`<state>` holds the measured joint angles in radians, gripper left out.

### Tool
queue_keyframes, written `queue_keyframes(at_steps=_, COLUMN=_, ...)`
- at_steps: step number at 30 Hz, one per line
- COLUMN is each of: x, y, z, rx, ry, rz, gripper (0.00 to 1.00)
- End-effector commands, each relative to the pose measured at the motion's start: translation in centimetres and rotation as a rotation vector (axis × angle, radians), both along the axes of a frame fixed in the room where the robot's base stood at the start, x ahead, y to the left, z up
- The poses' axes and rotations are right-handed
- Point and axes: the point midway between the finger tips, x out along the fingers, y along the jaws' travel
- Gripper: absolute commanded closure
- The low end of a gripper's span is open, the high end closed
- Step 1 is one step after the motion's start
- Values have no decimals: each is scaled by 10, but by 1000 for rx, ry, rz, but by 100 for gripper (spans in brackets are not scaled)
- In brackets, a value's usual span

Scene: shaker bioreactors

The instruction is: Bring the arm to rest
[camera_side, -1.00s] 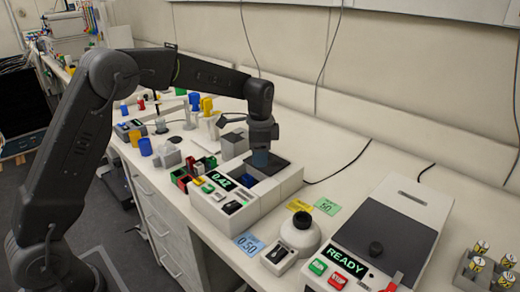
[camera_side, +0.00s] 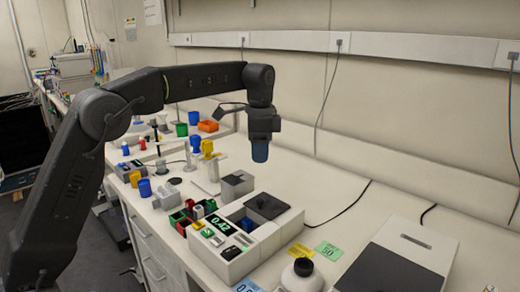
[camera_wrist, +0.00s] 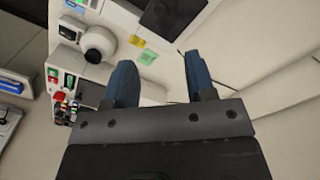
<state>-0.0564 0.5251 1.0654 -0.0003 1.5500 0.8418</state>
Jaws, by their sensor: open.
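My gripper (camera_side: 260,152) hangs pointing down above the bench, above and behind the white instrument (camera_side: 240,262) with the green "0.42" display. It is clear of everything around it. In the wrist view its two blue fingers (camera_wrist: 162,82) stand apart with nothing between them.
A grey block (camera_side: 237,186) stands below my gripper at the instrument's back left. Blue and yellow cups (camera_side: 206,147) and small coloured items stand to the left. A large white machine with a dark lid (camera_side: 400,268) is at front right.

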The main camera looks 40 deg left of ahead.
Motion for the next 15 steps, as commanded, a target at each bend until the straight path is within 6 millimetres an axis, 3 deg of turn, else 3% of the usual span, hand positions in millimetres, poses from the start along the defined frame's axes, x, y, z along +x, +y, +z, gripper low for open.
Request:
queue_keyframes(at_steps=11, x=0, y=0, z=0, rx=0, ry=0, rz=0, gripper=50)
queue_keyframes(at_steps=15, x=-10, y=-2, z=8, rx=1, ry=-20, rz=25, gripper=50)
